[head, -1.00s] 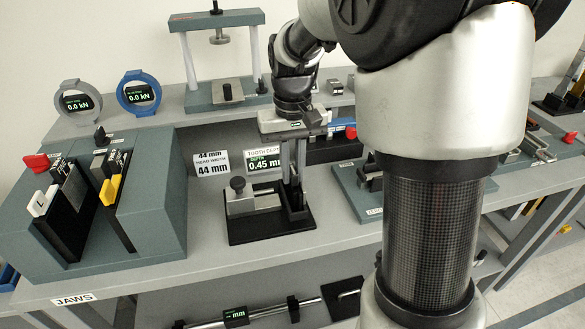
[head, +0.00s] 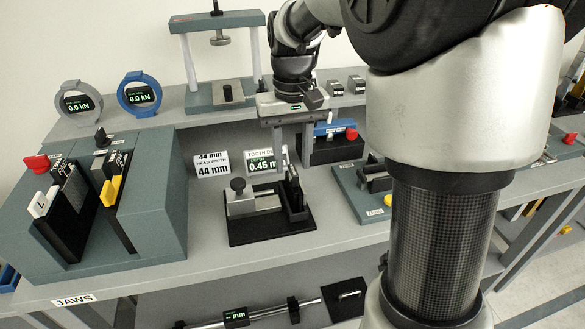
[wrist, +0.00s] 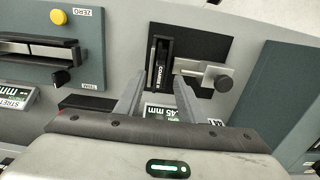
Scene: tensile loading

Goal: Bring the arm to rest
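My gripper (head: 279,150) hangs above the bench in the head view, just behind and above a small black fixture (head: 270,228). In the wrist view my gripper (wrist: 158,103) has its two fingers apart with nothing held between them. The fixture, with a grey block and a knob, also shows in the wrist view (wrist: 215,48), beyond the fingertips. A dark labelled piece (wrist: 160,66) sits upright in it, clear of the fingers. My arm reaches in from the upper right of the head view and hides part of the bench.
A green-grey rack (head: 155,190) with jaws stands at left. Readout cards (head: 212,172), a press frame (head: 215,95) and a block with a red knob (head: 335,147) stand behind. A device marked ZERO (head: 352,200) is at right. The bench front (head: 200,275) is clear.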

